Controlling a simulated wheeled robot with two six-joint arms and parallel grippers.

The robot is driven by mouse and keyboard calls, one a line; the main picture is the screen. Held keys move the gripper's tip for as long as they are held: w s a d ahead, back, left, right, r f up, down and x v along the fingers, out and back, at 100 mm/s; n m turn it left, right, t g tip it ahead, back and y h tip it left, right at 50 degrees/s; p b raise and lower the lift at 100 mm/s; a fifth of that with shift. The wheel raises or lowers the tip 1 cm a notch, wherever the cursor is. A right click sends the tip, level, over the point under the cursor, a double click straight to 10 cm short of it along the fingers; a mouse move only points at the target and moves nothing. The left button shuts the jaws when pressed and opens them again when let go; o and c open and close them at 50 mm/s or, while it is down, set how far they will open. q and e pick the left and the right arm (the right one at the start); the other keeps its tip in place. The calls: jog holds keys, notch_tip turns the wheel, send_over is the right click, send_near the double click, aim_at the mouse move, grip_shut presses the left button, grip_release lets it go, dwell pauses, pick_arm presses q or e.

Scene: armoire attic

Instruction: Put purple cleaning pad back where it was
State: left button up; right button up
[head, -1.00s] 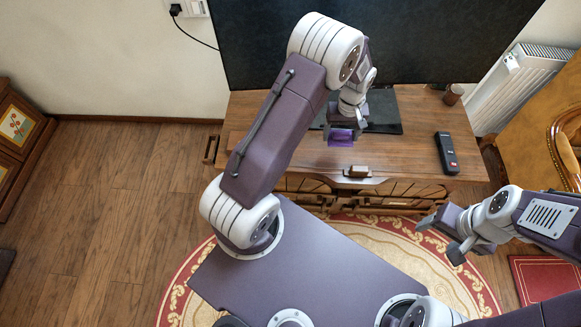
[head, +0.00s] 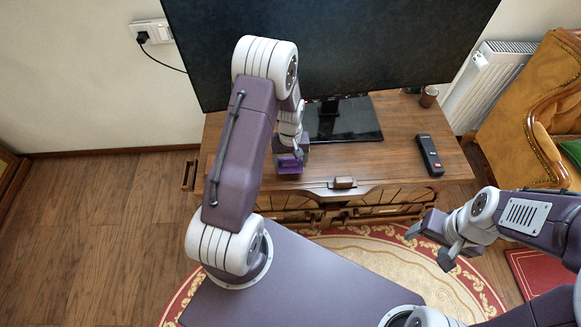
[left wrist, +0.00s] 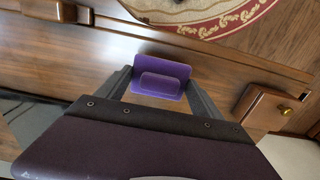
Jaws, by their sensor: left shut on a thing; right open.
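The purple cleaning pad (head: 289,165) is in my left gripper (head: 291,157), over the left part of the wooden TV cabinet (head: 390,165). In the left wrist view the pad (left wrist: 161,72) sits between the two fingers, which are shut on its raised grip; its flat plate faces away from the gripper. I cannot tell whether the pad touches the cabinet top. My right gripper (head: 434,240) is open and empty, in front of the cabinet at the right.
A large black TV (head: 330,45) stands on the cabinet on a dark base (head: 342,120). A black remote (head: 429,155) and a small brown cup (head: 429,96) are at the right. The cabinet top between the base and the remote is clear. An armchair (head: 530,110) stands at right.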

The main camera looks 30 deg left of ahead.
aim_at(291, 168)
pick_arm(q)
notch_tip(291, 168, down, 4)
jog(key=shift+b, duration=0.5)
jog(key=shift+f, duration=0.15)
jog(key=o, duration=1.3)
